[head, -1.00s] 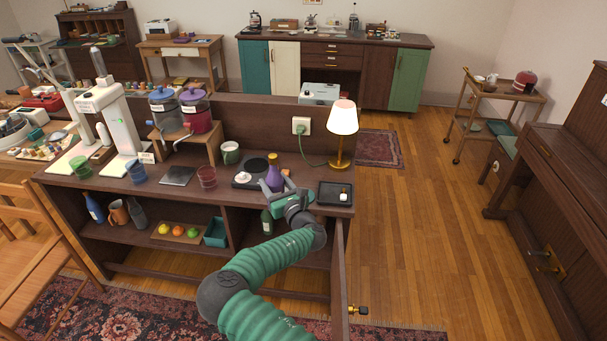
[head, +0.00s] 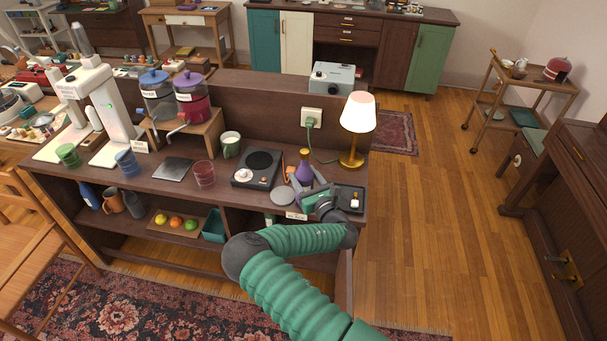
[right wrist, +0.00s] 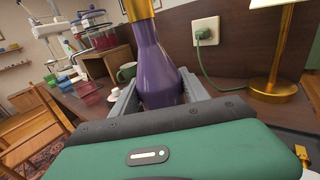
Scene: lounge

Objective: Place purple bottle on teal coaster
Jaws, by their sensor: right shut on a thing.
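The purple bottle (head: 304,172) has a gold-coloured neck and stands out above the right part of the counter. My right gripper (head: 315,193) is shut on it. In the right wrist view the purple bottle (right wrist: 160,70) is between the two fingers of the right gripper (right wrist: 158,100), leaning slightly. Its base is hidden, so I cannot tell whether it touches the counter. A round grey disc (head: 283,197) lies on the counter just left of the gripper. I cannot make out a clearly teal coaster. My left gripper is not in view.
A lit lamp (head: 357,130) and a dark tray (head: 346,205) stand to the right. A green mug (head: 230,145) and a red tumbler (head: 204,174) are further left. A white label stands at the front edge.

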